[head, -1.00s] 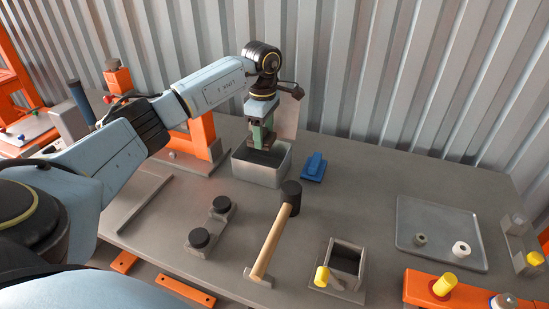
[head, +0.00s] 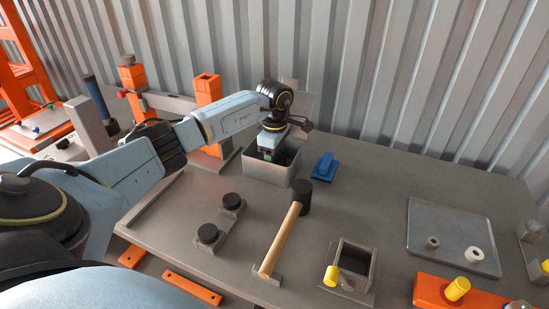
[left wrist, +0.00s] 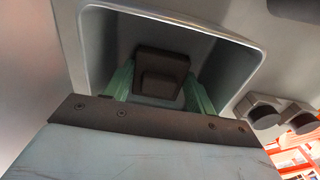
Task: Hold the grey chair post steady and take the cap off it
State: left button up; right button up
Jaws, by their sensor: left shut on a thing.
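My left gripper (left wrist: 160,92) points down into the grey metal bin (head: 268,178). Its green fingers are shut on a dark square cap (left wrist: 161,70), which shows between them in the left wrist view. The bin's walls surround the fingers; I cannot tell whether the cap touches the floor of the bin. A grey bar (head: 172,103), which looks like the chair post, lies level between two orange uprights at the back left, with no cap visible on it. Its ends are partly hidden. My right gripper is not in view.
A blue block (head: 323,166) sits right of the bin. A grey tray (head: 425,217) with small rings lies at right. Open table lies between them.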

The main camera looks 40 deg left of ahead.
aim_at(275, 157)
pick_arm(q)
jog(key=o, duration=0.7)
jog(key=shift+f, duration=0.1)
jog(key=shift+o, duration=0.6)
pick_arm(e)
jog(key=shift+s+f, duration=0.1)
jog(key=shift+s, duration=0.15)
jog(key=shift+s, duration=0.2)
pick_arm(q)
jog(key=shift+r, duration=0.5)
notch_tip(275, 157, up, 11)
jog(key=p, duration=0.1)
jog(key=shift+r, duration=0.2)
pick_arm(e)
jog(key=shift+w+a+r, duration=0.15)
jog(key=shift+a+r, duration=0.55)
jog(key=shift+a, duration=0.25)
